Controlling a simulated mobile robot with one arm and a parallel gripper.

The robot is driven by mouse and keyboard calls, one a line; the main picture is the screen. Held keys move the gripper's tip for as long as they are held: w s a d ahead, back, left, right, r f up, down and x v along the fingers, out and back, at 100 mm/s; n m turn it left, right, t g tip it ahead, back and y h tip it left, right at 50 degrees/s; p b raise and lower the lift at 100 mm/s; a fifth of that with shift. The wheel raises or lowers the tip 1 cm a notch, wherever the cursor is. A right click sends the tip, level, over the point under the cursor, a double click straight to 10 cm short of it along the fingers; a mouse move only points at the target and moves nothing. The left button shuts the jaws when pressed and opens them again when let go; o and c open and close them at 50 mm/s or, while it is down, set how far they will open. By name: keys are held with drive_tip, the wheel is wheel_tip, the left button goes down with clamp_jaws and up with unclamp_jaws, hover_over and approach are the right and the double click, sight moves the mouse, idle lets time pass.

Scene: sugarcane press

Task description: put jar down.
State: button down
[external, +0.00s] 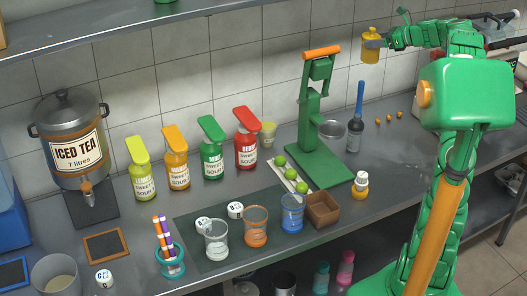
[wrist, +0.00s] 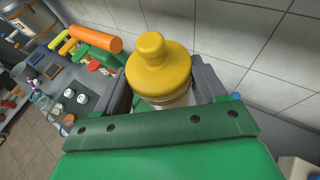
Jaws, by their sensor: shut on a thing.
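A yellow jar (external: 370,50) with a rounded lid hangs upright in my gripper (external: 373,43), high above the counter (external: 400,150) at the upper right of the external view. In the wrist view the jar's yellow lid (wrist: 158,62) fills the space between the two grey fingers of my gripper (wrist: 162,88), which is shut on it. The jar's lower part is mostly hidden there by the lid and the green gripper body.
A green press (external: 312,120) with an orange handle stands left of the jar. Bottles and glasses fill the left; some counter at right is bare.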

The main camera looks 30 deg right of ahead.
drive_tip(key=shift+w+d+f, duration=0.15)
drive_tip(key=shift+w+f, duration=1.95)
drive_tip(key=shift+f, duration=4.35)
drive_tip(key=shift+w+d+f, duration=0.2)
drive_tip(key=shift+w+f, duration=1.95)
drive_tip(key=shift+f, duration=4.3)
drive_tip(key=shift+w+d+f, duration=0.15)
drive_tip(key=shift+w+f, duration=1.95)
drive_tip(key=shift+f, duration=4.35)
drive_tip(key=shift+c, duration=0.4)
unclamp_jaws()
drive_tip(key=shift+f, duration=0.1)
drive_tip(key=shift+s+d+r, duration=0.2)
drive_tip(key=shift+r, duration=0.05)
drive_tip(key=v, duration=1.1)
drive_tip(key=shift+d, duration=0.2)
drive_tip(key=shift+s+r, duration=0.1)
drive_tip(key=shift+r, duration=0.05)
